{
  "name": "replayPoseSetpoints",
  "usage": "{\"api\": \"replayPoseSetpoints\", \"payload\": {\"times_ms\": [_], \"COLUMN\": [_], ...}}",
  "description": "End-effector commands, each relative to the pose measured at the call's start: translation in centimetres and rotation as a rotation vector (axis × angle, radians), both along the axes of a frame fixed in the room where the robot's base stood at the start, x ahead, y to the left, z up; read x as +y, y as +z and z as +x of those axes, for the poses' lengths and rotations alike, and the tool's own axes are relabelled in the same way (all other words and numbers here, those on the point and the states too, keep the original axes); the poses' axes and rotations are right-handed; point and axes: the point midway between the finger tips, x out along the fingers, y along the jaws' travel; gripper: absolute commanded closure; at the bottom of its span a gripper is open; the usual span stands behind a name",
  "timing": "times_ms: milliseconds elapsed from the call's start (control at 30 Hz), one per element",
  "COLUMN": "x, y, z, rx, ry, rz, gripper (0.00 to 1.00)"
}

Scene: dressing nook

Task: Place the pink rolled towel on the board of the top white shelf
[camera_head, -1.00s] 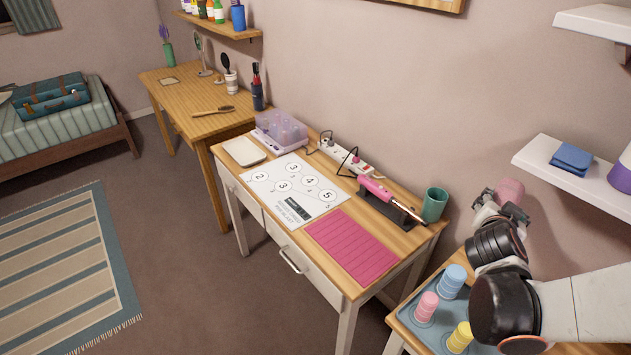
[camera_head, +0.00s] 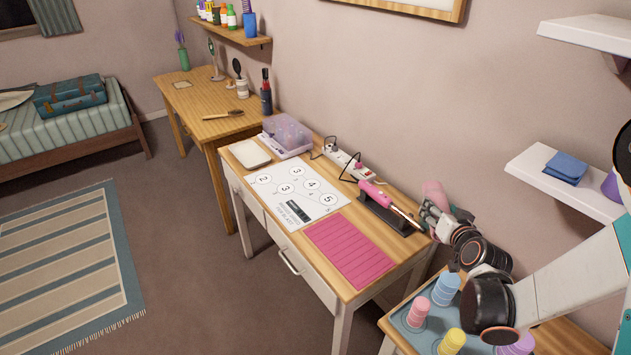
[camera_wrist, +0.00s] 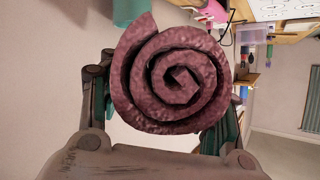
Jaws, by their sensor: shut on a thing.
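The pink rolled towel (camera_head: 435,194) is in my gripper (camera_head: 437,208), held up near the wall above the right end of the wooden desk. In the wrist view the towel's spiral end (camera_wrist: 180,80) faces the camera, with a finger on either side of it. The top white shelf (camera_head: 590,37) is at the upper right of the head view, higher than the towel and apart from it. Its board shows bare in the part in view; its right end is cut off by the picture edge.
A lower white shelf (camera_head: 545,170) holds a folded blue cloth (camera_head: 566,168) and a purple item (camera_head: 612,186). Below my arm, a blue tray (camera_head: 399,321) holds several coloured rolls. The desk carries a pink hot tool (camera_head: 375,191), a power strip (camera_head: 347,161) and a pink mat (camera_head: 350,249).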

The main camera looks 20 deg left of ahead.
Motion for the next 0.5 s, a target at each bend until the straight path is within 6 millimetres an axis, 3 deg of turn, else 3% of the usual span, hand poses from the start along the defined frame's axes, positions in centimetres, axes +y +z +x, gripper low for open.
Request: {"api": "replayPoseSetpoints", "payload": {"times_ms": [267,400,500], "x": [6.2,11.1,13.6], "y": [0.4,2.1,3.5], "z": [1.6,2.7,3.1], "rx": [0.001,0.0,0.0], "ry": [0.274,0.493,0.607], "rz": [0.004,0.003,0.002], "gripper": [0.68,0.68,0.68]}}
